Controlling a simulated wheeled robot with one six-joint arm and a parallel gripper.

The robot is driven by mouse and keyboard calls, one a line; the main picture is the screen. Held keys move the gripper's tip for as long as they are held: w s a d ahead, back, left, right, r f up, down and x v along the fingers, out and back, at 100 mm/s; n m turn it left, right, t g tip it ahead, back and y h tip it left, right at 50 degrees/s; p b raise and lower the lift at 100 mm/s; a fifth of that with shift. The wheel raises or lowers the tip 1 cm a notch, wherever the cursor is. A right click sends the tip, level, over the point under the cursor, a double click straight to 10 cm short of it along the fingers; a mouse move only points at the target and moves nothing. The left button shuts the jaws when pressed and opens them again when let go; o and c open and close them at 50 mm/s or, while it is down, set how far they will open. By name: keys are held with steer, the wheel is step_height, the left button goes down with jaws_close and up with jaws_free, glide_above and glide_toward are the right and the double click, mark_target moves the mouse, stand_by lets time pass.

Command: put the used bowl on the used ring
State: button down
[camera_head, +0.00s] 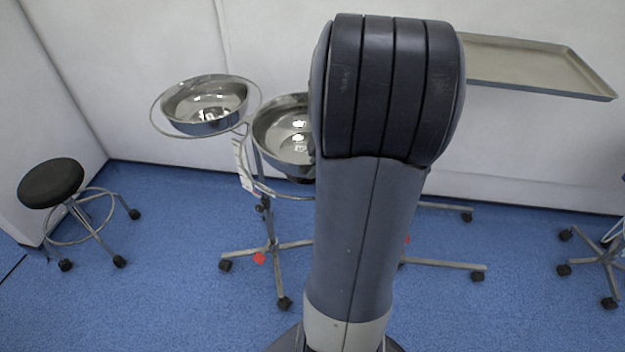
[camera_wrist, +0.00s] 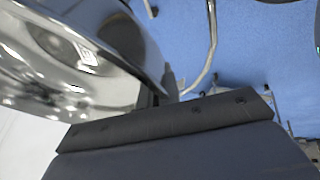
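A shiny steel bowl (camera_head: 283,138) shows just left of my arm in the head view, its right side hidden by the arm. It appears above the right-hand ring (camera_head: 265,188) of a two-ring stand, with a gap below its base. In the wrist view this bowl (camera_wrist: 75,60) fills the upper left, tilted in the picture. Its rim reaches my gripper (camera_wrist: 157,97), which appears shut on it; the fingertips are mostly hidden. A second steel bowl (camera_head: 205,104) sits in the left-hand ring (camera_head: 155,123). I cannot read which bowl or ring is the used one.
The stand's wheeled base (camera_head: 271,248) is on the blue floor, with a small label (camera_head: 244,165) below the rings. A steel tray (camera_head: 535,68) is at the right, a black stool (camera_head: 51,183) at the left. A white wall stands close behind the rings.

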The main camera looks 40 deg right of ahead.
steer(key=shift+f, duration=2.5)
steer(key=shift+f+b, duration=0.25)
steer(key=shift+b, duration=0.3)
steer(key=c, duration=1.6)
jaws_free()
steer(key=shift+r, duration=0.1)
steer(key=shift+r, duration=0.1)
steer(key=p+v, duration=0.1)
steer(key=v, duration=1.1)
steer(key=shift+p, duration=0.4)
